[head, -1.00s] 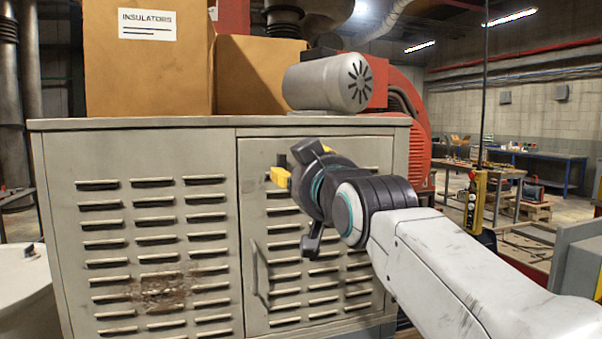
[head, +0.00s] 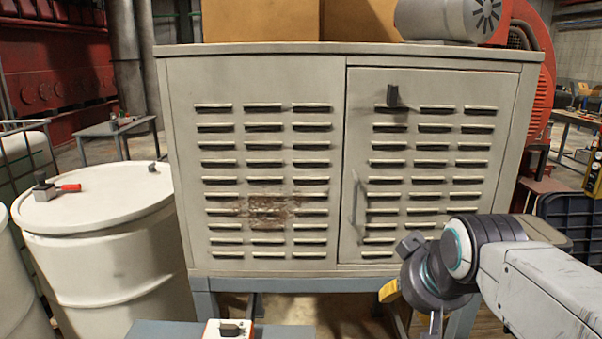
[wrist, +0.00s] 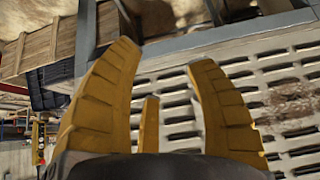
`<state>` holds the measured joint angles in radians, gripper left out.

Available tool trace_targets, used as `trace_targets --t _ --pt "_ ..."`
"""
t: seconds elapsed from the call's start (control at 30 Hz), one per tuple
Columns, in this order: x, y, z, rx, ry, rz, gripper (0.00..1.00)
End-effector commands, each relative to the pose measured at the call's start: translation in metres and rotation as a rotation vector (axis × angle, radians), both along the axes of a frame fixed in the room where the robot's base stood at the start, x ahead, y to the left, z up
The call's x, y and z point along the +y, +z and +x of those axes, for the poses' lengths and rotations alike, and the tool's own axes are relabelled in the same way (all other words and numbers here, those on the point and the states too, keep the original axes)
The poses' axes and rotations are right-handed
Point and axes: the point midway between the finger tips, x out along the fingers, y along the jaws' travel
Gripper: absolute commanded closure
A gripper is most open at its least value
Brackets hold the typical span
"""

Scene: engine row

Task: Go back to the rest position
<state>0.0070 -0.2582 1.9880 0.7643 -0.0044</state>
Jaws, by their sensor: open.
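My gripper (head: 390,291) is at the lower right of the head view, in front of the cabinet's lower edge. Only a yellow finger part and its dark body show there. In the wrist view my gripper (wrist: 165,55) has its yellow fingers spread, with nothing between them. The louvred grey cabinet (head: 260,72) fills the middle of the head view, its door closed. A small black knob-like part (head: 392,95) is on the upper door, apart from my gripper.
A white drum (head: 110,250) with a red-handled valve (head: 57,187) on its lid stands left of the cabinet. Cardboard boxes (head: 260,20) and a grey motor (head: 445,18) sit on top. A white box with a black switch (head: 229,330) is at the bottom edge.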

Motion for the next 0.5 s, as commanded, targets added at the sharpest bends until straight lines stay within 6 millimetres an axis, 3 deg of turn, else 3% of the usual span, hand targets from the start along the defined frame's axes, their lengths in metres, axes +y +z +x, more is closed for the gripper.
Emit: trace_targets --t 0.1,0.2,0.37,0.5 --pt "0.001 -0.042 -0.05 0.166 0.002 0.0 0.5" --pt "0.001 -0.07 -0.093 0.283 0.003 0.001 0.5" --pt "0.001 -0.095 -0.148 0.391 0.003 0.002 0.5" --pt "0.002 -0.096 -0.178 0.408 0.004 0.001 0.5"
